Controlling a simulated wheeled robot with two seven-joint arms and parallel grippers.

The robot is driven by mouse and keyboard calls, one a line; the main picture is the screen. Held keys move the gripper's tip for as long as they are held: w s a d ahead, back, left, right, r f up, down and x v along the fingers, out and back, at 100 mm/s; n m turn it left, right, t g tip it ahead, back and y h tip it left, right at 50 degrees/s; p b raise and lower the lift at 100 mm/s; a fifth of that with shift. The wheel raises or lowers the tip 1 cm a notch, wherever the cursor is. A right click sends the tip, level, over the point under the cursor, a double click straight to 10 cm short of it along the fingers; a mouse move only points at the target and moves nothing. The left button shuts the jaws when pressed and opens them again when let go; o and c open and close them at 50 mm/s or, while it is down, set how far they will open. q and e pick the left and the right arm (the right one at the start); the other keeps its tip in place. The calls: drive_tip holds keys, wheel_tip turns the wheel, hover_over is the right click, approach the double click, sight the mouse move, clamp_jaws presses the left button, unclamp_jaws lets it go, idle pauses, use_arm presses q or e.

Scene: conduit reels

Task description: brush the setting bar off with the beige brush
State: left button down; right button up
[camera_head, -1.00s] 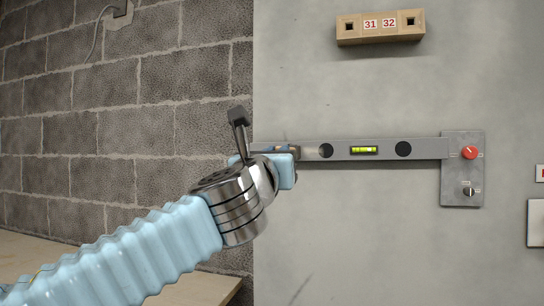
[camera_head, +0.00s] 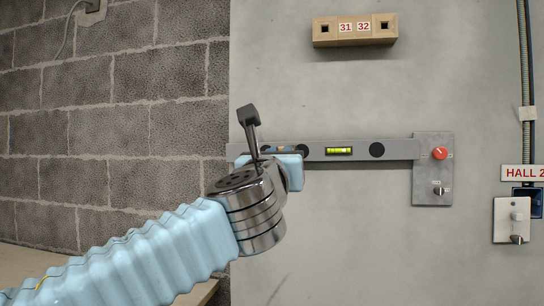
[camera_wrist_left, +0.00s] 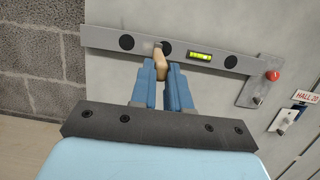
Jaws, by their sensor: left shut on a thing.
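The setting bar (camera_head: 400,149) is a long grey bar, roughly level on the grey wall panel, with dark round holes and a yellow-green level vial (camera_head: 339,150). Its right end meets a grey plate. The bar also crosses the left wrist view (camera_wrist_left: 250,66). My left gripper (camera_wrist_left: 161,66) is shut on the beige brush (camera_wrist_left: 160,70), whose head overlaps the bar between two holes; I cannot tell whether it touches. In the head view my left gripper (camera_head: 297,172) is just below the bar's left part and mostly hides the brush. My right gripper is out of view.
The grey plate (camera_head: 432,195) carries a red knob (camera_head: 439,153) and a small dark switch. A wooden block marked 31 and 32 (camera_head: 354,30) is above the bar. A switch box (camera_head: 509,222) and conduit are at right. A block wall (camera_head: 130,130) stands at left.

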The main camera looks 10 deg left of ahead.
use_arm(q)
drive_tip(key=d, duration=0.4)
drive_tip(key=shift+d+r, duration=0.1)
drive_tip(key=shift+d, duration=0.15)
drive_tip(key=shift+s, duration=0.1)
idle(0.3)
drive_tip(key=s, duration=0.8)
drive_tip(key=shift+s+a+b, duration=0.2)
drive_tip(key=shift+s+b, duration=0.1)
drive_tip(key=shift+s, duration=0.1)
